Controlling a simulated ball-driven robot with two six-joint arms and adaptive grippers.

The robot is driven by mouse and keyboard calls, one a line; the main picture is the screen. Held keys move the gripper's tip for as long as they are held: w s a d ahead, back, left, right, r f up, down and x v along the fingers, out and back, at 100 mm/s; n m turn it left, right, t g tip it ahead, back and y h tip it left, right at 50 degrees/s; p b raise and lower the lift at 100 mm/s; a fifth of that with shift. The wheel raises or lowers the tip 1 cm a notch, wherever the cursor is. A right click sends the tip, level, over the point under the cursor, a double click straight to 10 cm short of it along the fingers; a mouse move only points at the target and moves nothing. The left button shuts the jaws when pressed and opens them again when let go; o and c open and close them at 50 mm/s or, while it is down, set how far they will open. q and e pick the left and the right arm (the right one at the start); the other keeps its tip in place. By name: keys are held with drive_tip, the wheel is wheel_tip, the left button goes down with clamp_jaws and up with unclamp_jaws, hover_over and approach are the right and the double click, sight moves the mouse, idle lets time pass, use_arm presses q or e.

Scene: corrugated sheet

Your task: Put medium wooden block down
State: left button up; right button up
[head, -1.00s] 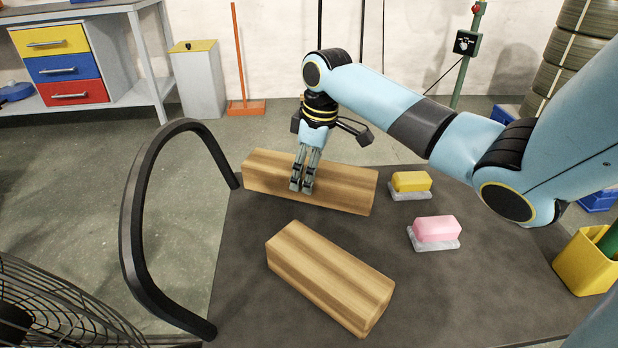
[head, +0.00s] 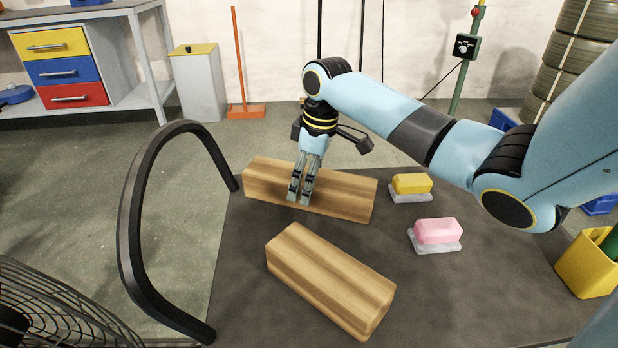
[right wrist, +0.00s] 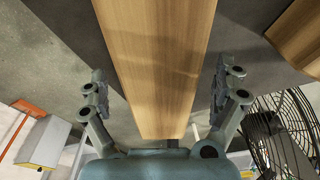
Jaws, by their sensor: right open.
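The medium wooden block seems to be the far wooden block (head: 345,196), a long striped bar lying crosswise at the back of the dark tabletop. My right gripper (head: 300,198) points down at it, with its fingers seen against its left half. In the right wrist view the block (right wrist: 155,60) runs between the two spread fingers of the gripper (right wrist: 165,88), with a gap on each side. The gripper is open. The block looks flat on the tabletop; its underside is hidden. My left gripper is not in view.
A second wooden block (head: 330,280) lies nearer, at an angle. A yellow bar (head: 412,183) and a pink bar (head: 437,230) rest on clear dishes to the right. A black curved rail (head: 133,220) stands at the left edge; a fan (head: 60,310) is lower left.

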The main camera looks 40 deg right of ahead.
sight(317, 177)
use_arm(q)
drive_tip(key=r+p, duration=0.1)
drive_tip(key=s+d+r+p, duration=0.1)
drive_tip(key=p, duration=0.1)
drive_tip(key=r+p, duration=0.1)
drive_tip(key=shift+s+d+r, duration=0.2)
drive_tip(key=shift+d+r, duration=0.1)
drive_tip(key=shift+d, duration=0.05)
use_arm(e)
wheel_tip(317, 177, up, 12)
drive_tip(key=s, duration=0.1)
drive_tip(key=shift+s+d+f, duration=0.15)
drive_tip(key=shift+s+d, duration=0.15)
drive_tip(key=shift+d, duration=0.1)
